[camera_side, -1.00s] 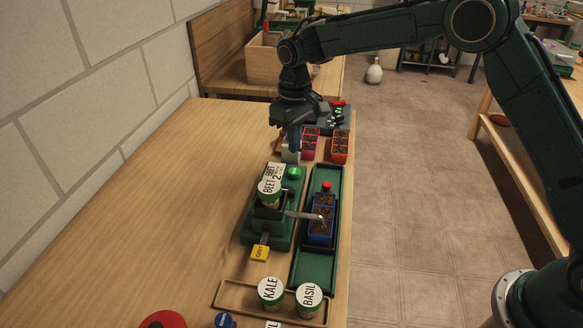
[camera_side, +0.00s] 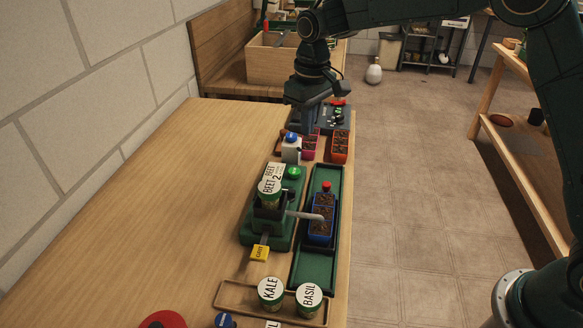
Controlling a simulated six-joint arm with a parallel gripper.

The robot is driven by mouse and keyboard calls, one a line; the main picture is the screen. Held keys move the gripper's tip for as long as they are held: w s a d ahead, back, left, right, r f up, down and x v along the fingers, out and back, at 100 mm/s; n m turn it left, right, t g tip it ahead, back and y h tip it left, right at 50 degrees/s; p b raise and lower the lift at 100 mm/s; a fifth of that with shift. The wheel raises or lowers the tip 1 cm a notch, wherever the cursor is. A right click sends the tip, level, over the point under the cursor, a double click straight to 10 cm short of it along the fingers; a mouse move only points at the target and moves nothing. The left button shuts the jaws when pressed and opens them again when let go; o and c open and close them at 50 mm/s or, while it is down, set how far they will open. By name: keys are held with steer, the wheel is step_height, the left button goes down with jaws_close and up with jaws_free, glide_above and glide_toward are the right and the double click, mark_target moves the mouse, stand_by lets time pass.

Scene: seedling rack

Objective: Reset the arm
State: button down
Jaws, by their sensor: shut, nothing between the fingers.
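My gripper (camera_side: 308,126) points down above the far end of the bench. It is shut and holds nothing. Just left of it and nearer the camera stands a small white block with a blue top (camera_side: 291,148); the fingers are apart from it as far as I can see. A pink tray of soil (camera_side: 311,143) is beside and partly behind the fingertips. An orange tray (camera_side: 340,147) stands to its right.
A green seeder (camera_side: 282,232) holds a beet canister (camera_side: 269,193). A blue tray (camera_side: 321,219) sits in the green channel (camera_side: 315,270) beside it. Kale (camera_side: 270,292) and basil (camera_side: 309,299) canisters stand in a wooden tray in front. The bench's left side is clear.

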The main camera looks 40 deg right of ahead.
steer(key=s+d+r+m+t, duration=0.1)
steer(key=s+d+r, duration=0.3)
steer(key=s+r, duration=0.3)
steer(key=s+d+r+t, duration=0.1)
steer(key=s+d+r, duration=0.3)
steer(key=s, duration=0.5)
steer(key=s+d+f+m+t, duration=0.1)
steer(key=s, duration=0.8)
steer(key=s+d+t, duration=0.2)
steer(key=s, duration=0.7)
steer(key=shift+s+f+m, duration=0.35)
steer(key=shift+m, duration=0.05)
steer(key=shift+w, duration=0.15)
